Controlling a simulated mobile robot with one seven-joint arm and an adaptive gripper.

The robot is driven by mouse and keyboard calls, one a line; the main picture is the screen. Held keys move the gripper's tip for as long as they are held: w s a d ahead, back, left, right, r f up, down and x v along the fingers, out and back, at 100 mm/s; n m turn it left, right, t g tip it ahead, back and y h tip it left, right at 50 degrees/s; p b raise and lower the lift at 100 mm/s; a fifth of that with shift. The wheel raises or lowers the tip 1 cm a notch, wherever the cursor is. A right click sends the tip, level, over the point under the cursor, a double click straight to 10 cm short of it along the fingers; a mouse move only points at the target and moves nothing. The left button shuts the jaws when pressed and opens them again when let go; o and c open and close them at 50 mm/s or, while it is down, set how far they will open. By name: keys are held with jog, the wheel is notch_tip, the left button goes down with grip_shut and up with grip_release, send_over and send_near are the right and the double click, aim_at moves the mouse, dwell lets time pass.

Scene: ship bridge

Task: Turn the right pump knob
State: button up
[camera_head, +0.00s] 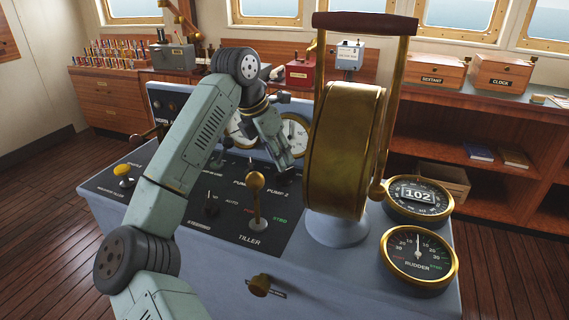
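The right pump knob, by the "PUMP 2" label (275,192), is not clearly visible; my arm's end covers much of the panel just above that label. A small dark knob (250,165) shows just left of my gripper, above the pump labels; I cannot tell which pump it belongs to. My gripper (285,167) points down toward the panel close above "PUMP 2". Its fingers are small and dark here. I cannot tell whether they touch a knob or how far apart they are.
A brass tiller lever (256,200) stands in front of my gripper. A large brass telegraph (345,150) with a wooden handle rises close to its right. Round compass (418,213) and rudder (418,272) gauges sit at the right. A yellow-topped lever (123,170) is at the left.

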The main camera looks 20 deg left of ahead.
aim_at(285, 176)
jog(key=p+x, duration=0.1)
jog(key=x, duration=0.4)
grip_shut()
dwell(0.3)
